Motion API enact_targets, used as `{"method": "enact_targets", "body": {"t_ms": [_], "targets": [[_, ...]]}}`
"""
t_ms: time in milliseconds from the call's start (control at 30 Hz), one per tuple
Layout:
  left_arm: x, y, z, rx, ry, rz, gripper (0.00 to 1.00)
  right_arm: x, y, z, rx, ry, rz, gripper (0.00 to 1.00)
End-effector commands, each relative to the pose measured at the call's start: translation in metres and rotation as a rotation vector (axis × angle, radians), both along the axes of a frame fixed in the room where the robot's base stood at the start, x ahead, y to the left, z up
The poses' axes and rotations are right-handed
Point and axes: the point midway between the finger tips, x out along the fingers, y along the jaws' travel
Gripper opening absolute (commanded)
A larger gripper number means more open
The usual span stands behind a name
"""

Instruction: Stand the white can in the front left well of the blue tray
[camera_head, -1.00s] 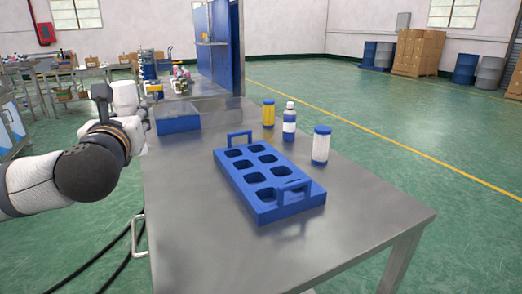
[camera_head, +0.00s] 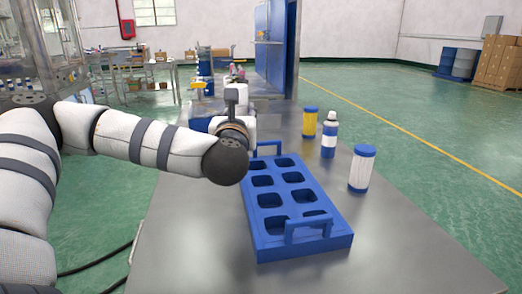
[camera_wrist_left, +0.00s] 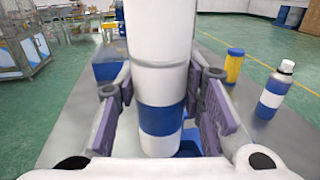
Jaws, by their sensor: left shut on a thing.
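My left gripper (camera_wrist_left: 162,100) is shut on a white can (camera_wrist_left: 160,60) with a blue band, which stands between the two finger pads in the left wrist view. The blue tray (camera_head: 262,245) lies on the metal table with two rows of wells and a handle at each end. Its visible wells look empty, including the near left one. My right gripper is not in view.
A yellow can (camera_head: 310,123), a white and blue bottle (camera_head: 329,136) and a white canister with blue ends (camera_head: 361,170) stand right of the tray. A blue bin (camera_head: 200,124) is partly hidden behind my left arm. The table (camera_head: 400,230) is clear at the near right.

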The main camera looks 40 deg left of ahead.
Motion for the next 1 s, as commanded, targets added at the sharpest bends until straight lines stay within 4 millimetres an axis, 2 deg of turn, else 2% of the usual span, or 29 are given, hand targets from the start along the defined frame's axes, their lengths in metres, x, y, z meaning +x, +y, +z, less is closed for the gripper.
{"method": "enact_targets", "body": {"t_ms": [33,100,367,533,933,967,1000], "targets": [[0.012,-0.003,-0.027,0.004,0.027,-0.001,0.03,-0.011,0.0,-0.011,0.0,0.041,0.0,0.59],[0.022,-0.005,-0.04,0.003,0.023,0.0,0.03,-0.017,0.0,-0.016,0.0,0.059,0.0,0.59],[0.042,-0.011,-0.059,0.002,0.01,0.0,0.03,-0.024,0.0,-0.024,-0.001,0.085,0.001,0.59],[0.046,-0.012,-0.089,0.001,0.011,0.0,0.03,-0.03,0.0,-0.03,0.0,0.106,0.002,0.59],[0.046,-0.012,-0.096,0.0,0.005,0.001,0.03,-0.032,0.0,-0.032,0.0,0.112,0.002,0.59],[0.045,-0.012,-0.096,0.0,0.005,0.001,0.4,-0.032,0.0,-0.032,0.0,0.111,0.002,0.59],[0.045,-0.012,-0.095,-0.001,0.004,0.001,0.49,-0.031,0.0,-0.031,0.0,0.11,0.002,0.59]]}}
